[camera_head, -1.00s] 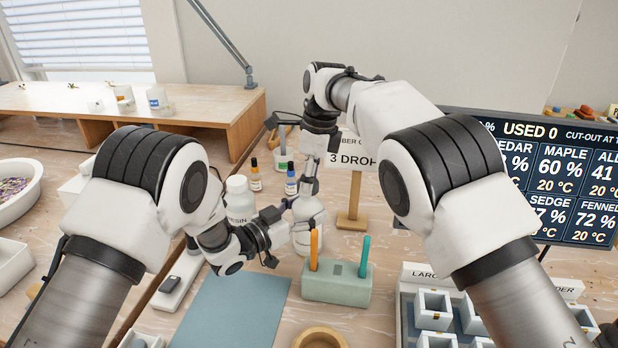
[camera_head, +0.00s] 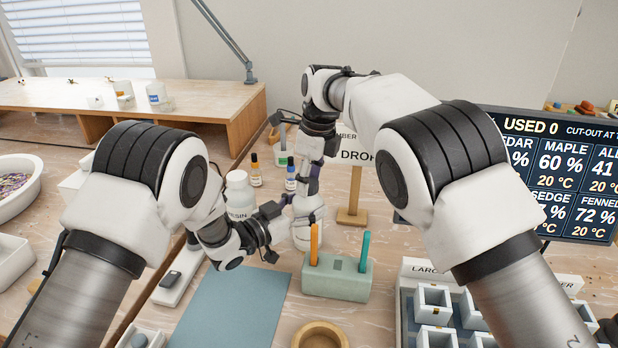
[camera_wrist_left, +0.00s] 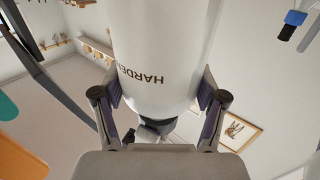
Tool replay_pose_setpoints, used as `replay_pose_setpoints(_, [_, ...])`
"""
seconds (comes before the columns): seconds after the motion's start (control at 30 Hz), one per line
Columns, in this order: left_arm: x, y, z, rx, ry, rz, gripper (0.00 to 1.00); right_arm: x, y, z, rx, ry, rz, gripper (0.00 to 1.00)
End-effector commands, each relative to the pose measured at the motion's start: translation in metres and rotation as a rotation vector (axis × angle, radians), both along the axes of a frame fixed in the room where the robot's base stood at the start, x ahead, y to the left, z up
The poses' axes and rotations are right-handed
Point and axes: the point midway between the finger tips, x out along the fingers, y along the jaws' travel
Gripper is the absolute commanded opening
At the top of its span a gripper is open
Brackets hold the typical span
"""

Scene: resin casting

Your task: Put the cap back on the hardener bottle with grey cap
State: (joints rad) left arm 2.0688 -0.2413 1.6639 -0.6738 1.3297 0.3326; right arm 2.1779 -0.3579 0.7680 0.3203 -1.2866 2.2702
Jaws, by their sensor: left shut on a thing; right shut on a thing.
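The white hardener bottle (camera_head: 308,232) stands upright near the middle of the head view, behind the pen holder. My left gripper (camera_head: 287,224) is shut around its body from the left. In the left wrist view the bottle (camera_wrist_left: 165,45) sits between both fingers, with part of its "HARDENER" lettering showing. My right gripper (camera_head: 306,192) points down directly over the bottle's top, shut on the cap. The cap is mostly hidden by the fingers, and I cannot tell whether it touches the neck.
The white resin bottle (camera_head: 240,196) stands close left. Two small dropper bottles are behind, with orange (camera_head: 255,172) and blue (camera_head: 291,174) labels. A green holder (camera_head: 337,279) with two sticks is in front. The blue mat (camera_head: 232,310) is clear.

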Motion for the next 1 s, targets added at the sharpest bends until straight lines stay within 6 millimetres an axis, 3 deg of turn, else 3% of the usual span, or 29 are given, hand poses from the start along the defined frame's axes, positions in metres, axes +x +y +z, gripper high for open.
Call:
replay_pose_setpoints(0.23, [0.000,0.000,0.000,0.000,0.000,0.000,0.00,0.000,0.000,0.000,0.001,0.000,-0.014,0.33])
replay_pose_setpoints(0.27, [0.000,0.000,0.000,0.000,0.000,0.000,0.00,0.000,0.000,0.000,0.001,0.000,-0.014,0.55])
replay_pose_setpoints(0.3, [0.000,0.000,0.000,0.000,0.000,0.000,0.00,0.000,0.000,0.000,0.001,0.000,-0.014,0.69])
replay_pose_setpoints(0.33, [0.000,0.000,0.000,0.000,0.000,0.000,0.00,0.000,0.000,0.000,0.001,0.000,-0.014,0.73])
replay_pose_setpoints(0.67, [0.000,0.000,0.000,0.000,0.000,0.000,0.00,0.000,0.000,0.004,0.002,-0.001,-0.013,0.73])
replay_pose_setpoints(1.0, [0.000,0.000,0.000,0.000,0.000,0.000,0.00,0.000,0.000,0.044,0.002,-0.001,-0.013,0.73])
